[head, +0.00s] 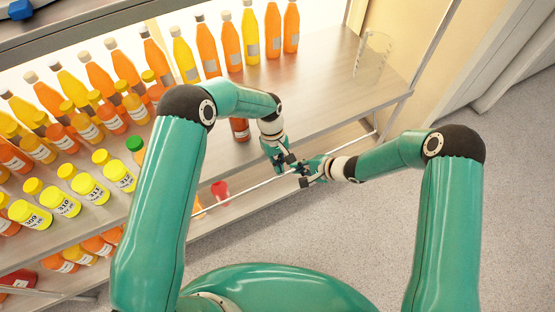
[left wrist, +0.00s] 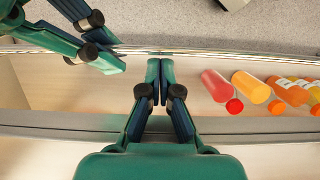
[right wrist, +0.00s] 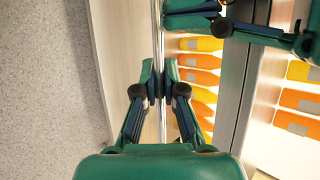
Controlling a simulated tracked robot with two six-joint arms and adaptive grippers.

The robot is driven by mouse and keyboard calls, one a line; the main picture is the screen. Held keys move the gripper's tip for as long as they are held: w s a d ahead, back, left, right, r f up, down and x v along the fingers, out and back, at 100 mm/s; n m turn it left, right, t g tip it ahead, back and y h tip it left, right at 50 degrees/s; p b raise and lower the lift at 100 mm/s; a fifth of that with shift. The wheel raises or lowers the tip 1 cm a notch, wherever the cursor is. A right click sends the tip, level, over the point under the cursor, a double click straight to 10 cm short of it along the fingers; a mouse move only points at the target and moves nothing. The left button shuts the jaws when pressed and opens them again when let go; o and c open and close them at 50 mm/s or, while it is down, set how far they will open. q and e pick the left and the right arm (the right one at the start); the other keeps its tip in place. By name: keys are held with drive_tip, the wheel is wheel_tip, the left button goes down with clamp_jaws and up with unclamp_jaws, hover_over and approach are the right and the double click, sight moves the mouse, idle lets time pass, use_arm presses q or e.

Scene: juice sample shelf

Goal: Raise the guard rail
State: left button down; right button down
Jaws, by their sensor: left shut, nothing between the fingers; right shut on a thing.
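The guard rail (head: 245,188) is a thin metal bar along the front of the shelf, below the front edge of the upper board. It also shows in the left wrist view (left wrist: 225,53) and runs upright through the right wrist view (right wrist: 157,25). My right gripper (head: 305,172) is shut on the rail, which passes between its fingers (right wrist: 159,82). My left gripper (head: 288,168) is shut and empty, close beside the right one. In the left wrist view its fingertips (left wrist: 160,64) are at the rail but not around it.
Many orange and yellow bottles (head: 207,48) stand on the upper board, mostly left and at the back. A clear container (head: 373,52) stands at the back right. A red bottle (left wrist: 217,86) and orange ones are on the level below. The board's front right is clear.

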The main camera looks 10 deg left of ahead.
drive_tip(key=shift+s+f, duration=0.25)
drive_tip(key=shift+s, duration=0.05)
use_arm(q)
drive_tip(key=shift+s+d+r+g, duration=0.1)
drive_tip(key=shift+s+d+g, duration=0.25)
drive_tip(key=shift+s, duration=0.3)
use_arm(e)
drive_tip(key=c, duration=1.2)
unclamp_jaws()
drive_tip(key=shift+w, duration=0.1)
drive_tip(key=shift+c, duration=0.2)
use_arm(q)
drive_tip(key=shift+w, duration=0.1)
use_arm(e)
drive_tip(key=shift+w+r, duration=0.1)
drive_tip(key=shift+r, duration=0.05)
drive_tip(key=shift+d+r, duration=0.1)
